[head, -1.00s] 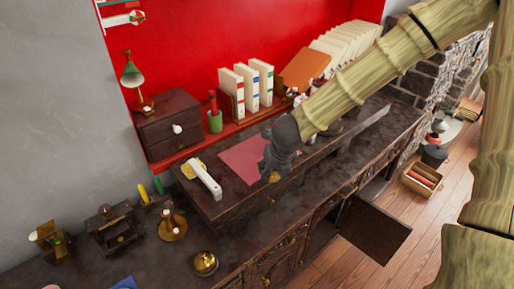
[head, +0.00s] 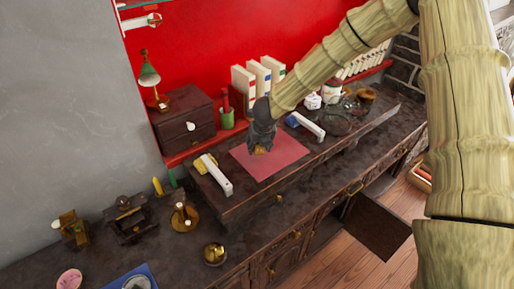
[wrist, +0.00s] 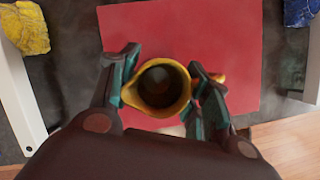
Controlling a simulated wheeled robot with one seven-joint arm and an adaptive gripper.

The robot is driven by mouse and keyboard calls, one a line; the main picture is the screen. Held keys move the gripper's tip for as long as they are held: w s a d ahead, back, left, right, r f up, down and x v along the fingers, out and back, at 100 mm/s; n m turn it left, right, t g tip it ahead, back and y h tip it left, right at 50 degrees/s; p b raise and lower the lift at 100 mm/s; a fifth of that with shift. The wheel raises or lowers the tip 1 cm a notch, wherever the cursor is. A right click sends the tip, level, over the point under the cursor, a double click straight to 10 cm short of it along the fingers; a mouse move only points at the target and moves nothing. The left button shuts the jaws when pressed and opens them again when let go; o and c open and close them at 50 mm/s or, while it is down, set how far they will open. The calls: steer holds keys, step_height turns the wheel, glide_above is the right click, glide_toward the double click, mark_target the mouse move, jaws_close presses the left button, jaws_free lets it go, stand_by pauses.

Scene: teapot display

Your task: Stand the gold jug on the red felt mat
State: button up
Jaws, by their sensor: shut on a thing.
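The gold jug (wrist: 129,93) is between my gripper's fingers (wrist: 163,88) in the wrist view, seen from above with its dark opening upward and its handle to the right. My gripper is shut on it. In the head view my gripper (head: 259,143) is over the red felt mat (head: 277,165), and only a small gold bit of the jug (head: 260,150) shows below it. The mat (wrist: 205,40) spreads behind the jug in the wrist view. I cannot tell whether the jug's base touches the mat.
A drawer box (head: 186,122), a green cup (head: 227,119) and upright books (head: 258,78) stand behind. Brass pieces, including a round pot (head: 215,254), are on the lower top. A cabinet door (head: 372,226) hangs open below.

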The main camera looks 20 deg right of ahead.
steer(key=shift+w+a+r+p, duration=0.1)
steer(key=shift+w+p, duration=0.25)
steer(key=shift+w, duration=0.2)
steer(key=shift+f+p, duration=0.35)
steer(key=shift+f, duration=1.55)
steer(key=shift+s, duration=0.1)
steer(key=shift+f, duration=0.15)
steer(key=o, duration=1)
steer(key=shift+o, duration=0.2)
steer(key=b+v, duration=0.1)
steer(key=v, duration=1.1)
steer(key=shift+b, duration=0.4)
steer(key=shift+c, duration=0.3)
